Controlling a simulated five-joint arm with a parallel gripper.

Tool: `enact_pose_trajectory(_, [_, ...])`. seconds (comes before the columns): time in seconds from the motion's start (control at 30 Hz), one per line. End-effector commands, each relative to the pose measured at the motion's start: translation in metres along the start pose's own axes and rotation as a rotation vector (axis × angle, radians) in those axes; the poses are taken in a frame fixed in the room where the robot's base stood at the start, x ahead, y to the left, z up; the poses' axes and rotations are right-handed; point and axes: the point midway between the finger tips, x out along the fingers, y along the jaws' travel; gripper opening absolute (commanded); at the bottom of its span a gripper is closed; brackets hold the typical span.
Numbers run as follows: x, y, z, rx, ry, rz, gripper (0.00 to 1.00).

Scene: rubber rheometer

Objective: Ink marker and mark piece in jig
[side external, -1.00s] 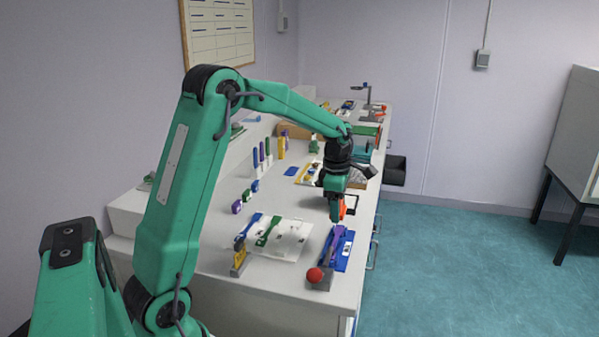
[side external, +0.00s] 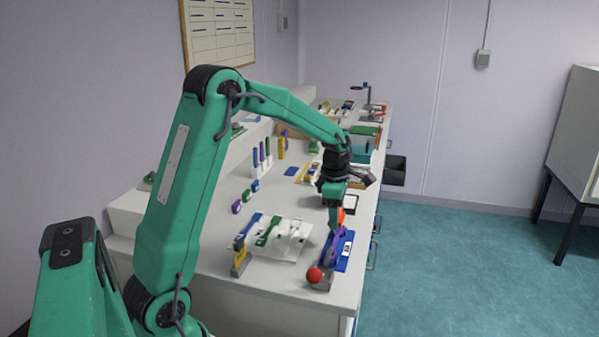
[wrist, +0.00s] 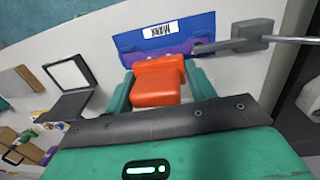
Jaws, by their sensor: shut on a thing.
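My gripper (wrist: 160,92) is shut on an orange-red block (wrist: 157,82), the marker by its look. In the side view my gripper (side external: 335,217) is low over the blue jig (side external: 345,252), and part of the orange block (side external: 341,214) shows beside the fingers. A purple piece (wrist: 178,50) lies in the jig, partly hidden behind the block. I cannot tell whether the block touches the piece. An open pad with a white face and dark frame (wrist: 69,73) lies left of the gripper.
A grey fixture with a red ball knob (side external: 314,275) stands at the jig's near end. A white sheet with green and blue parts (side external: 290,240) lies to the left. Several coloured items stand farther back on the bench. The bench edge is close on the right.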

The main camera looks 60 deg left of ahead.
Motion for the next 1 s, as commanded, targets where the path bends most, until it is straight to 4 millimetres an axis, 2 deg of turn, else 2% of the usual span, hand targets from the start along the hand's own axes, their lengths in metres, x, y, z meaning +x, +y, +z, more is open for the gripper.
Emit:
enact_pose_trajectory(0.6, [0.039,-0.003,-0.002,0.0,-0.001,0.001,0.4])
enact_pose_trajectory(1.0, [0.045,-0.004,-0.002,0.0,-0.001,0.001,0.4])
